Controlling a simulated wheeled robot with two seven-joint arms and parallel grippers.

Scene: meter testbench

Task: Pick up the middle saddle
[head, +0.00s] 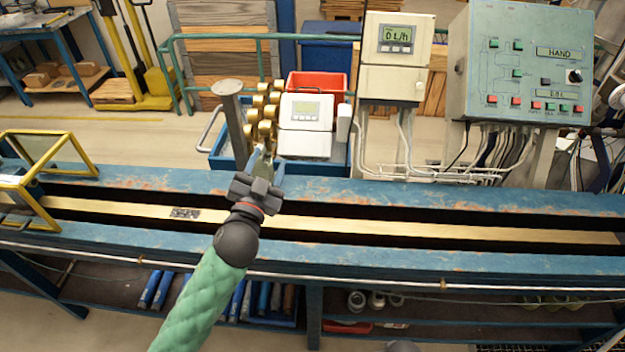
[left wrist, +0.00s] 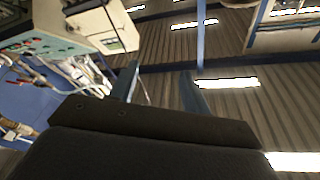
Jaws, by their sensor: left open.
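No part in the head view can be told for certain as the middle saddle. A yellow frame (head: 45,158) with clear panels stands on the left end of the blue bench (head: 420,192). My left gripper (head: 264,157) is over the bench, its fingers pointing up and away, apart and empty. It overlaps the lower end of a cluster of brass-coloured round parts (head: 264,100) behind it; contact cannot be told. In the left wrist view the two fingers (left wrist: 160,82) stand apart with nothing between them, against the ceiling. My right gripper is not visible.
A brass-coloured rail (head: 420,228) runs along the bench with a small dark plate (head: 185,213) on it. Behind stand a white meter box (head: 305,125), a red bin (head: 318,84), a grey post (head: 232,120) and a control cabinet (head: 520,65). The right bench top is clear.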

